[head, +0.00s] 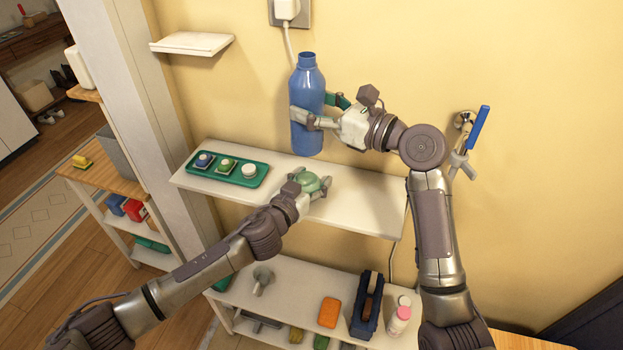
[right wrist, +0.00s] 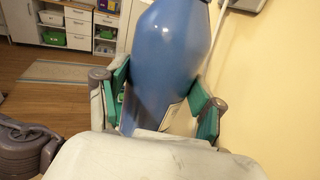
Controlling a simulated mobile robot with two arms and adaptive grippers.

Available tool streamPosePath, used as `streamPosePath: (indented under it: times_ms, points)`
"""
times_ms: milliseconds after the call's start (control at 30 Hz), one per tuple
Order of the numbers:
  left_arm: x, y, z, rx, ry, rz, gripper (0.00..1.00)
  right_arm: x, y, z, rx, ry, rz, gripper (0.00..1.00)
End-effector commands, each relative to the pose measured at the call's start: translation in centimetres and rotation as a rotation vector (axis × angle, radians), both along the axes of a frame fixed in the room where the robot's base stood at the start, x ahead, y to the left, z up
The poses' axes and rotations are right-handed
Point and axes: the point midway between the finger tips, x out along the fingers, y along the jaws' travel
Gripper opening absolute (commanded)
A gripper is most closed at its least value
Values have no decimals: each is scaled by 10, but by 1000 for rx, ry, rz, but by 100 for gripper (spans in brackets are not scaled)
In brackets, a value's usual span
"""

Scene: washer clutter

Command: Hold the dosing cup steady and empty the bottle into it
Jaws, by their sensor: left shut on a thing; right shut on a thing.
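A blue bottle (head: 307,100) is upright in the head view, in front of the yellow wall and above the back of the upper shelf. My right gripper (head: 318,110) is shut around its body from the right. In the right wrist view the bottle (right wrist: 168,60) stands between the green finger pads (right wrist: 160,100). A pale green dosing cup (head: 314,182) is at the upper shelf, below and slightly right of the bottle. My left gripper (head: 316,188) is shut on the cup and partly hides it. Whether the cup touches the shelf cannot be told. The bottle and cup are apart.
A green tray (head: 205,173) with several small round items lies on the left of the upper shelf (head: 365,205). The shelf's right side is clear.

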Motion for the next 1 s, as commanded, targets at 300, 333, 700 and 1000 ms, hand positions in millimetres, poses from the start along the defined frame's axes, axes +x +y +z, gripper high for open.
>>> streamPosePath:
  times_ms: [300, 333, 700, 1000]
  points:
    - [0, 0, 0, 0, 0, 0, 30, -8, -45, -56, -3, 20, -1, 31]
    - [0, 0, 0, 0, 0, 0, 30, -10, -50, -62, -3, 20, -2, 31]
    - [0, 0, 0, 0, 0, 0, 30, -25, -79, -100, -9, 6, 0, 31]
    - [0, 0, 0, 0, 0, 0, 30, -25, -79, -100, -20, 10, 1, 31]
